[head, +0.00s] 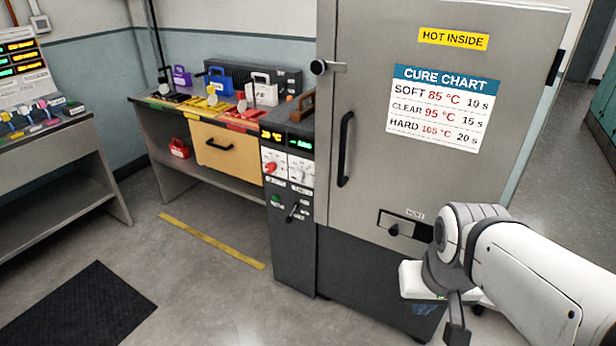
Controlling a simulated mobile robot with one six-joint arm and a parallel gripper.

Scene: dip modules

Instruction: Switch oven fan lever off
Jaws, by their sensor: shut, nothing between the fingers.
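The oven (360,200) is a tall grey cabinet with a dark lower part, and its door is shut. A narrow dark control column (292,260) stands at its left side. A small black lever (292,211) sits low on the column, beside a green button (276,199); its labels are too small to read, so I cannot tell for sure that it is the fan lever or its setting. My gripper (456,332) is at the lower right, pointing down in front of the oven's right side. It is shut and empty, well to the right of the lever.
A red knob (271,168) and a white knob (300,173) sit above the lever, under lit displays. A black door handle (345,150) and a vent slot (403,224) stand out from the oven. A bench (165,140) with colored modules is behind left. The floor in front of the column is clear.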

